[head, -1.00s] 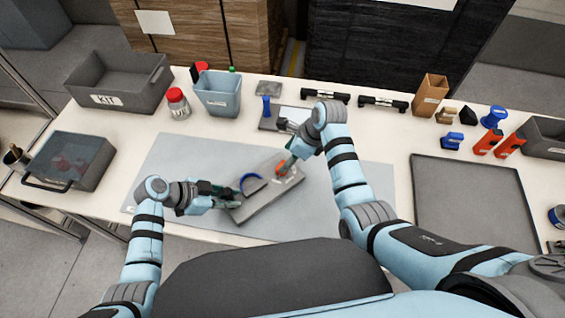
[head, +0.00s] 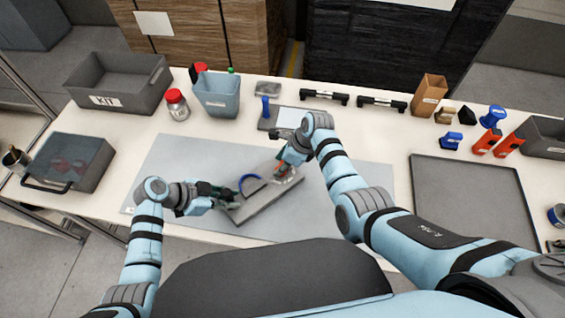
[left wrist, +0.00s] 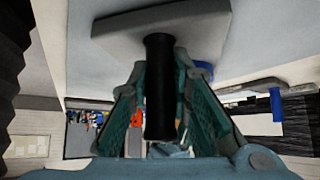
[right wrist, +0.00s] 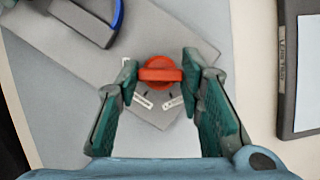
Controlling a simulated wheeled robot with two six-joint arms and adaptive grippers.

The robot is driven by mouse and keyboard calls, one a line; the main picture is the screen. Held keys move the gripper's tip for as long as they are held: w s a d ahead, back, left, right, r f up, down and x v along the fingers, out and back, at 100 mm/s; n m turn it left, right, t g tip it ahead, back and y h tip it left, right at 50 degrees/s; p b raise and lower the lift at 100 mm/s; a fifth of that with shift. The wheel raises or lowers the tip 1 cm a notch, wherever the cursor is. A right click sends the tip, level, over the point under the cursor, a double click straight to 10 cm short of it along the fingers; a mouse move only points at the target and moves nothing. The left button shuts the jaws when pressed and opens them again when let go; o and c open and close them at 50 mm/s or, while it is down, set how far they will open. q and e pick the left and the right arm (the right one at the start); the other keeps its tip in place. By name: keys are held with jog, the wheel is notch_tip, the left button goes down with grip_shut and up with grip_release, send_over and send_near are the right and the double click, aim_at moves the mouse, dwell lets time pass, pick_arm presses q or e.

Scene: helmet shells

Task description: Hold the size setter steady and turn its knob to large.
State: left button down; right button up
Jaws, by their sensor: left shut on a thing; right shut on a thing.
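The size setter (head: 262,206) is a grey plate lying on the mat, with a blue arc-shaped part (head: 252,181) and an orange-red knob (right wrist: 161,74) on it. My left gripper (head: 228,197) is shut on its black handle (left wrist: 159,85), which stands between the green fingers in the left wrist view. My right gripper (right wrist: 160,80) comes down from above, with its fingertips on both sides of the knob. The knob's grip bar lies crosswise between the fingertips. Two small white labels (right wrist: 144,101) sit beside the knob; their words are too small to read.
A blue-grey mat (head: 190,160) lies under the setter. A small board with a blue-handled tool (head: 265,112) is behind it. A grey tray (head: 470,200) is at the right. The KIT bin (head: 120,85), a blue bin (head: 217,97) and a lidded box (head: 70,160) are at the left.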

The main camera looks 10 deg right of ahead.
jog(key=n, duration=0.2)
jog(key=n+g, duration=0.1)
jog(key=n, duration=0.1)
jog(key=shift+w+g+y, duration=0.1)
jog(key=shift+g+y, duration=0.2)
jog(key=o, duration=1.2)
jog(key=shift+c, duration=0.2)
jog(key=v, duration=1.2)
